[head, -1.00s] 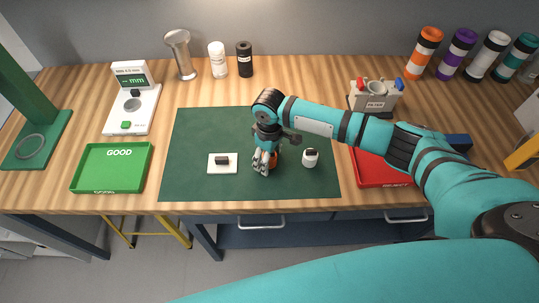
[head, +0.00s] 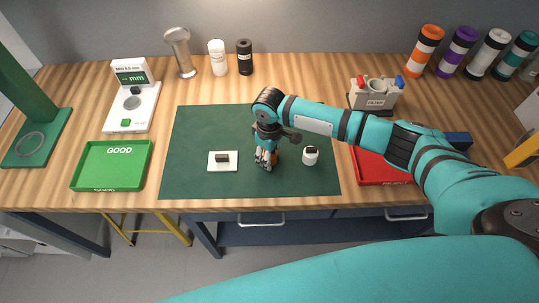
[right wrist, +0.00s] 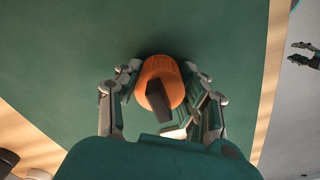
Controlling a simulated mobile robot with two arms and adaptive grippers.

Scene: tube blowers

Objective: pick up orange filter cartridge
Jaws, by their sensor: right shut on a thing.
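The orange filter cartridge (right wrist: 160,75) is on the green mat (head: 200,130), with a dark block-like part on its top. My right gripper (right wrist: 162,92) is shut on it, with a finger on each side in the right wrist view. In the head view my right gripper (head: 267,160) points down at the mat and hides most of the cartridge; only a sliver of orange shows by the fingers. I cannot tell whether the cartridge touches the mat.
A white cartridge (head: 310,156) stands just right of the gripper. A white plate with a dark block (head: 222,167) lies to the left. A green GOOD tray (head: 83,170) and red tray (head: 361,177) flank the mat. A grey fixture (head: 375,100) stands behind.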

